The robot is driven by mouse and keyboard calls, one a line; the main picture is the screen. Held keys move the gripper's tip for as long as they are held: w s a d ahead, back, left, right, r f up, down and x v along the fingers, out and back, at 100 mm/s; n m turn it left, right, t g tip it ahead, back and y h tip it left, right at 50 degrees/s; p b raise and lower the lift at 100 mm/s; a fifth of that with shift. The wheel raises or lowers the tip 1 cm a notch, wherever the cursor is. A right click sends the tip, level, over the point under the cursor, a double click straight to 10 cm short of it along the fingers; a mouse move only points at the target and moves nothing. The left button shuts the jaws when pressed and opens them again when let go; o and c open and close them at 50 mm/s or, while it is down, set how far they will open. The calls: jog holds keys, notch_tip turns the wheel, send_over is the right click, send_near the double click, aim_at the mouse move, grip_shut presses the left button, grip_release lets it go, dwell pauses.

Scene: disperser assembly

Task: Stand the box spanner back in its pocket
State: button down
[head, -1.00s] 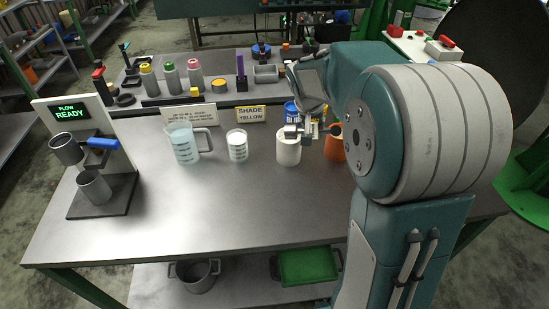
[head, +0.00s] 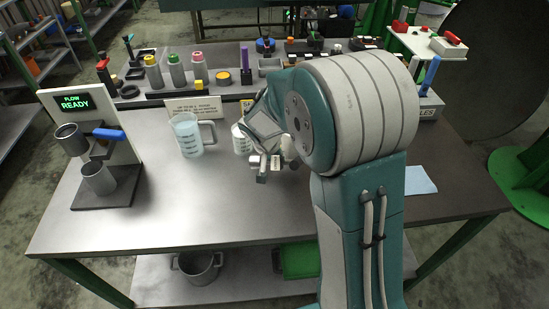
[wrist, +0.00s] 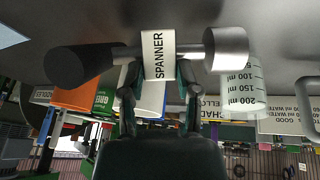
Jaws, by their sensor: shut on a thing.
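The box spanner (wrist: 225,49) is in the wrist view, lying across my gripper (wrist: 157,85). It has a dark handle end at left, a pale metal socket end at right and a white SPANNER label in the middle. My gripper is shut on it near the label. In the head view my gripper (head: 268,168) is above the middle of the bench, just in front of the clear measuring beaker (head: 240,140). The spanner is small and partly hidden by the wrist there. I cannot make out its pocket in either view.
A measuring jug (head: 187,138) stands left of the beaker. The flow stand (head: 105,155) is at the bench's left. Bottles (head: 176,70) line the back shelf. A labelled box (head: 430,108) and a pale blue sheet (head: 420,180) are at right. The front left bench is clear.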

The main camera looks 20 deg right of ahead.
jog(key=shift+d+f, duration=0.2)
jog(key=shift+f, duration=0.2)
jog(key=shift+d, duration=0.25)
jog(key=shift+f, duration=0.1)
jog(key=shift+c, duration=1.6)
grip_release()
jog(key=shift+a, duration=0.35)
jog(key=shift+d, duration=0.2)
